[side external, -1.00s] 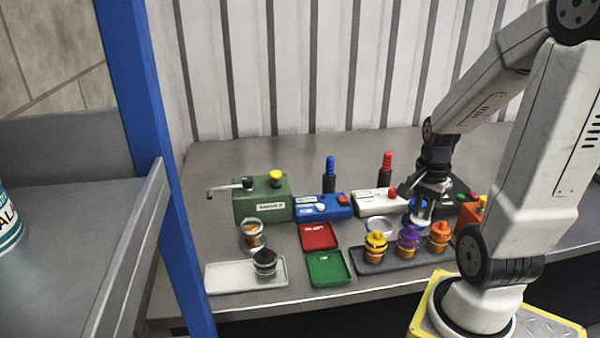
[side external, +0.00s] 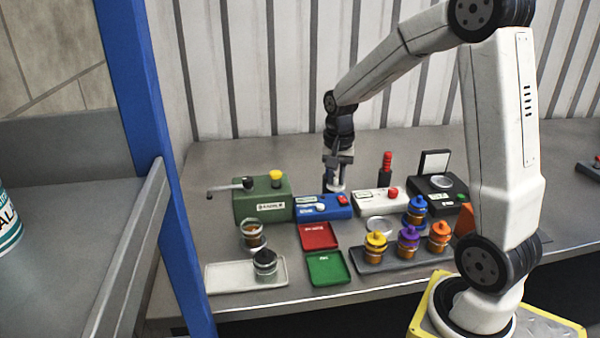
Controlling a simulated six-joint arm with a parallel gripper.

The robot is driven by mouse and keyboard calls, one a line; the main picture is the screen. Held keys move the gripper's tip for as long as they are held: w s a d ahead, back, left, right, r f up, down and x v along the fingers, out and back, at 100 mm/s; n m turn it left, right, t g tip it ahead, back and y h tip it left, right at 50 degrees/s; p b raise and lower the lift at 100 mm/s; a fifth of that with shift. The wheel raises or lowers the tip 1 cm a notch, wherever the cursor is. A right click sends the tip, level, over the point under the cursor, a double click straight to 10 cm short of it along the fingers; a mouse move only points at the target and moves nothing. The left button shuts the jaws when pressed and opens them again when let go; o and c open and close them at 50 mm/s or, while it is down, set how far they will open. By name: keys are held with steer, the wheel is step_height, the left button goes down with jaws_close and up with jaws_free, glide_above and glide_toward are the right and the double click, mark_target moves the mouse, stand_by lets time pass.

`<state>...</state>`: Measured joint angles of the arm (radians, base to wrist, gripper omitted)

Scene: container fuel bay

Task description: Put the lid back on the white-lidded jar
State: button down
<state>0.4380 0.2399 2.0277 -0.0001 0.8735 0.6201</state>
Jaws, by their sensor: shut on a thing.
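My gripper (side external: 337,183) is above and behind the blue box at mid-bench, well to the right of the jars. It is shut on a small pale thing that looks like the white lid (side external: 336,188); the fingers hide part of it. A clear jar with amber contents (side external: 254,237) stands upright on the bench at left. Its top shows a pale rim and looks open, though it is too small to be sure. A jar with a dark top (side external: 265,264) stands in front of it on the white tray (side external: 222,277).
A green machine (side external: 262,200) with a side arm stands behind the jars. The blue box (side external: 322,208), red tray (side external: 319,236) and green tray (side external: 327,268) lie between. Several colour-topped jars stand around the dark rack (side external: 372,262) at right, near a pale round dish (side external: 380,226).

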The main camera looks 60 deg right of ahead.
steer(key=w+a+f+n, duration=0.1)
steer(key=w+a+n, duration=0.5)
steer(key=w+a, duration=0.8)
steer(key=shift+w+f, duration=0.4)
steer(key=shift+w, duration=0.15)
steer(key=shift+a+f, duration=0.1)
steer(key=shift+f, duration=3.1)
steer(key=shift+f, duration=0.15)
steer(key=shift+c, duration=0.2)
jaws_free()
